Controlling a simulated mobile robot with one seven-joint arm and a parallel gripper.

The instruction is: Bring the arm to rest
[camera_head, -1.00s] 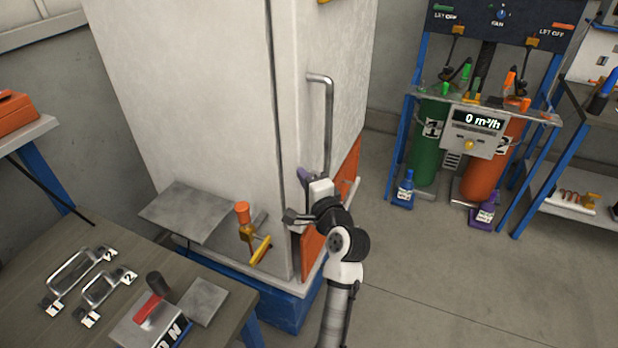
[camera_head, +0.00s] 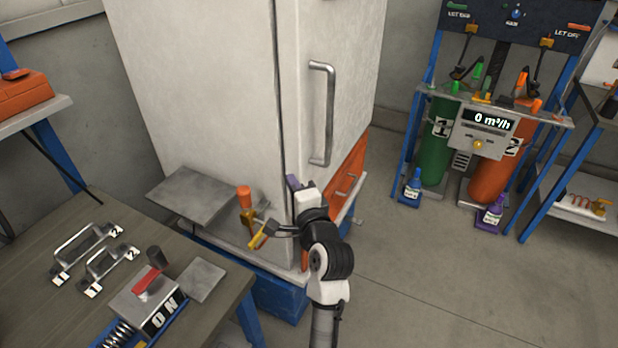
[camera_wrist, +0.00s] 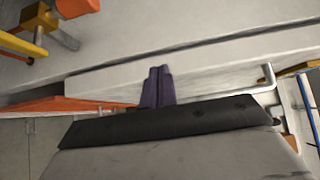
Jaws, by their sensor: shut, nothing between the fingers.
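My arm rises from the bottom middle of the head view, bent at a black and white wrist joint. My gripper (camera_head: 293,182) is at the lower front of the tall white cabinet (camera_head: 195,85), left of and below its metal handle (camera_head: 321,115). In the wrist view, the purple fingers of my gripper (camera_wrist: 157,88) are together with nothing between them. They point towards the pale cabinet surface. I cannot tell whether they touch it.
An orange-topped valve with a yellow lever (camera_head: 246,210) is close left of my wrist. A workbench (camera_head: 55,230) with handles and an ON switch box (camera_head: 150,300) stands lower left. Green (camera_head: 435,140) and orange (camera_head: 490,175) cylinders stand right. The floor between is clear.

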